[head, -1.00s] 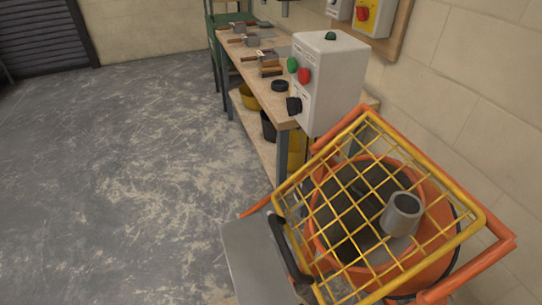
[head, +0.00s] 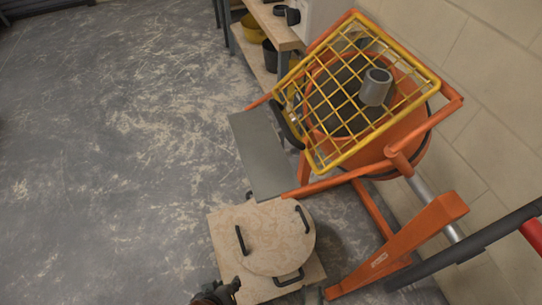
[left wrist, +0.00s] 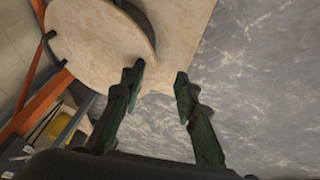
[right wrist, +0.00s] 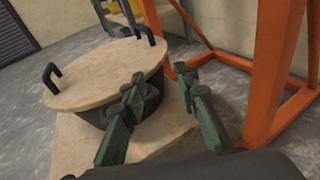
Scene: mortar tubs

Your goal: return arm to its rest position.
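My left gripper (left wrist: 158,88) is open and empty in the left wrist view, its green-padded fingers apart near the edge of a round wooden lid (left wrist: 90,40). In the head view its dark tip (head: 230,289) shows at the bottom edge, just below the square board (head: 222,228). My right gripper (right wrist: 160,118) is open and empty in the right wrist view. Its fingers appear in front of the lid (right wrist: 95,75) and the dark tub (right wrist: 150,98) under it. The tub stands on the board. In the head view the lid (head: 272,235) lies flat, with black handles around it.
An orange mixer (head: 400,150) with a yellow grid guard (head: 345,160) stands behind the board at right. A grey metal plate (head: 262,160) juts from its front. A workbench (head: 272,28) is at the back. The floor (head: 110,180) at left is clear.

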